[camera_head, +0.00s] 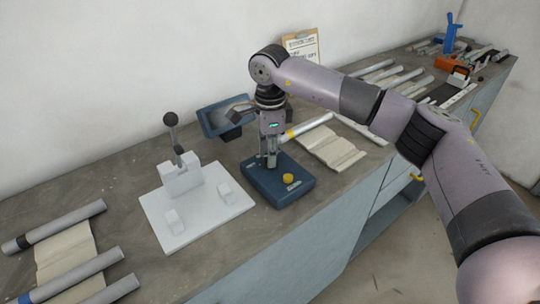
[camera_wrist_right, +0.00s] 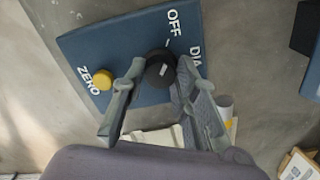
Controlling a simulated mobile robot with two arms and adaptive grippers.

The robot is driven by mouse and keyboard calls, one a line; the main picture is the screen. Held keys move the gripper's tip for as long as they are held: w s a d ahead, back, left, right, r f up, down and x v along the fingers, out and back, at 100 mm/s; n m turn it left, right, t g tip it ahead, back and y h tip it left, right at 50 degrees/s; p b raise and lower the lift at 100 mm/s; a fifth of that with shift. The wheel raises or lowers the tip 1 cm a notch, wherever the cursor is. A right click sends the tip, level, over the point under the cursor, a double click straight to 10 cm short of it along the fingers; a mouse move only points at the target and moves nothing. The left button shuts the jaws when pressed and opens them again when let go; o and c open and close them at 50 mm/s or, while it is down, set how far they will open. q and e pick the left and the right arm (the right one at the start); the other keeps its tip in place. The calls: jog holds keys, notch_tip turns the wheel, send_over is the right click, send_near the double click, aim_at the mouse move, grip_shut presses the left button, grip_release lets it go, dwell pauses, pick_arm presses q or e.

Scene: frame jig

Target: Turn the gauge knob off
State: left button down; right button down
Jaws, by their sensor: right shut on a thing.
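The gauge base is a dark blue box (camera_head: 297,196) on the bench, and it fills the upper middle of the right wrist view (camera_wrist_right: 115,48). It carries the labels "ZERO", "OFF" and a partly hidden one starting "DIA". A round black knob (camera_wrist_right: 157,70) with a small white mark sits below "OFF" in the wrist view. My right gripper (camera_head: 268,160) points down over the base. In the wrist view its fingers (camera_wrist_right: 161,66) are shut on the knob, one on each side. A yellow button (camera_wrist_right: 103,79) is left of the knob. My left gripper is not in view.
A white plate with a lever clamp (camera_head: 180,182) stands left of the base. A blue tilted display (camera_head: 222,117) is behind. Grey tubes (camera_head: 65,226) lie on cloth at the left, with more at the right. An orange tool box (camera_head: 450,64) is far right.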

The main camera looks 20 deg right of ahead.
jog(key=shift+r+n, duration=0.15)
jog(key=shift+n, duration=0.35)
jog(key=c, duration=1.3)
grip_release()
notch_tip(320, 180, up, 12)
jog(key=shift+f, duration=0.1)
